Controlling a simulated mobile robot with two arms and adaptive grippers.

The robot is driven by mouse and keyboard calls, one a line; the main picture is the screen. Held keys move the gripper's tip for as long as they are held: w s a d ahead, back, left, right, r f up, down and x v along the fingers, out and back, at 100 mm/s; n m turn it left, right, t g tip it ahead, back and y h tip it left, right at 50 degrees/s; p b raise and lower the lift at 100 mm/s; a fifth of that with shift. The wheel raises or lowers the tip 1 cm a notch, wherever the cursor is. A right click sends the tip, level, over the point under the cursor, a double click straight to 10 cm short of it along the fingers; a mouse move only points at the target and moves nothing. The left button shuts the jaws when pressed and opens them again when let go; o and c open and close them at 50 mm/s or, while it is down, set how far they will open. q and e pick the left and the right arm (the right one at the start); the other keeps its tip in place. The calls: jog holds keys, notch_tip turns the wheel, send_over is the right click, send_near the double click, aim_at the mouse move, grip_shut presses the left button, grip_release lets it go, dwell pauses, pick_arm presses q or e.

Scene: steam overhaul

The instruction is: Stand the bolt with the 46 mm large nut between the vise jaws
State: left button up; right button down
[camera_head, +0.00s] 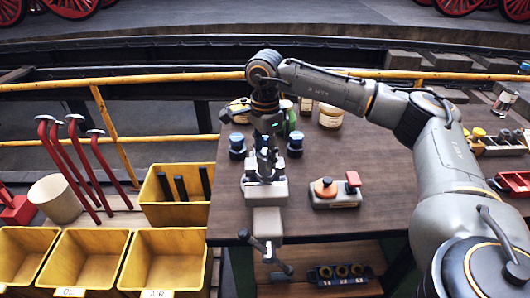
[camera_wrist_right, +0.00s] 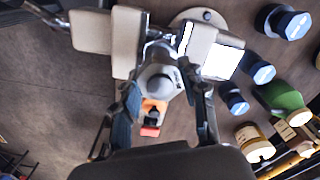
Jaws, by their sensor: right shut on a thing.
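The bench vise (camera_head: 265,187) is pale grey and sits at the left part of the wooden bench. Its screw and handle hang over the front edge. My right gripper (camera_head: 265,168) points down directly over the vise. In the right wrist view my right gripper (camera_wrist_right: 163,92) is shut on the grey bolt with the large nut (camera_wrist_right: 160,76). The nut shows between the fingers and lines up with the gap between the pale vise jaws (camera_wrist_right: 128,42). The bolt's lower part is hidden, so I cannot tell how deep it sits. My left gripper is not in view.
Blue-topped pieces (camera_head: 295,144) stand beside and behind the vise. A small stand with an orange knob (camera_head: 325,187) is right of the vise. Yellow bins (camera_head: 88,262) stand left of the bench (camera_head: 375,225).

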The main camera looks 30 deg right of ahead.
jog(key=shift+f+b, duration=1.1)
jog(key=shift+f, duration=0.4)
jog(key=c, duration=0.7)
grip_release()
jog(key=shift+o, duration=0.2)
jog(key=shift+s+f, duration=0.1)
jog(key=shift+r+p, duration=2.55)
jog(key=shift+r, duration=1.55)
jog(key=shift+f, duration=0.15)
